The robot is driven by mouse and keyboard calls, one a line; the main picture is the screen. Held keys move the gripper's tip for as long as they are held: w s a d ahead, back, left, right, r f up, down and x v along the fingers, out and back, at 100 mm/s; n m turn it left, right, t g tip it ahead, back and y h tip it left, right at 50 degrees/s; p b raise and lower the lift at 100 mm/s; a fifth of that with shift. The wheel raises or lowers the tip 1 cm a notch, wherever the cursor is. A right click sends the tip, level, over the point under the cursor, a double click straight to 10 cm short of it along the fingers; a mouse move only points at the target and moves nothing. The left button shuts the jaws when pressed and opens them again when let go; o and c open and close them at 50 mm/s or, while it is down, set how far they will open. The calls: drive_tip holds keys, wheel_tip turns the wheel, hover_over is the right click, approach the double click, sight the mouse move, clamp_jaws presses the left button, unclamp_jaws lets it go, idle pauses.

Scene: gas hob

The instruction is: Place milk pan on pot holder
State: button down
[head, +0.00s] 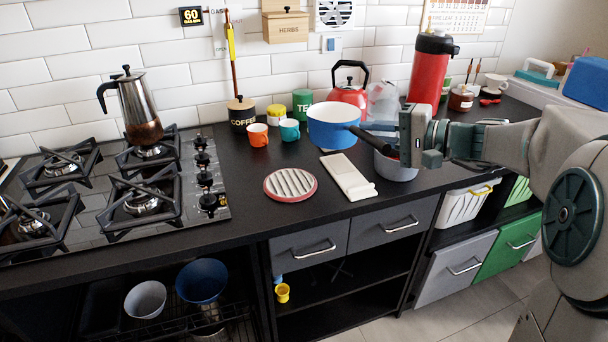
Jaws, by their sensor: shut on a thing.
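The milk pan (333,133) is blue outside and white inside, with a dark handle pointing right. My gripper (376,134) is shut on that handle and holds the pan upright, seemingly above the counter. The fingertips partly hide the handle. The pot holder (290,184) is a round, ribbed pale disc with a red rim. It lies flat on the counter, nearer the front edge and to the lower left of the pan in the picture. Its top is bare.
A white board (348,177) lies right of the pot holder. A grey pot (396,170) stands below my gripper. Orange (258,135) and teal (289,130) mugs, a coffee jar (241,115) and a red kettle (349,94) stand behind. The hob (130,190) is left.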

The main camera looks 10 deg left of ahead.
drive_tip(key=s+a+f+b, duration=0.3)
drive_tip(key=s+a+f, duration=0.2)
drive_tip(key=a+f, duration=0.4)
drive_tip(key=shift+a+f, duration=0.3)
drive_tip(key=shift+f, duration=0.45)
drive_tip(key=c, duration=1.4)
unclamp_jaws()
drive_tip(key=shift+o, duration=0.2)
drive_tip(key=shift+s, duration=0.1)
drive_tip(key=p+v, duration=0.1)
drive_tip(key=v, duration=1.1)
drive_tip(key=s+f+n+g+h, duration=0.1)
drive_tip(key=s+f+g+h, duration=0.25)
drive_tip(key=s+f, duration=0.3)
drive_tip(key=s+d+f+n+h, duration=0.1)
drive_tip(key=s+d+f+h, duration=0.2)
drive_tip(key=s+d+h, duration=0.1)
drive_tip(key=s+d+f+n+h, duration=0.1)
drive_tip(key=s+d+f+h, duration=0.3)
drive_tip(key=d+h, duration=0.3)
drive_tip(key=shift+s+d+f+n, duration=0.2)
drive_tip(key=shift+s+d+n, duration=0.2)
drive_tip(key=shift+s+d, duration=0.35)
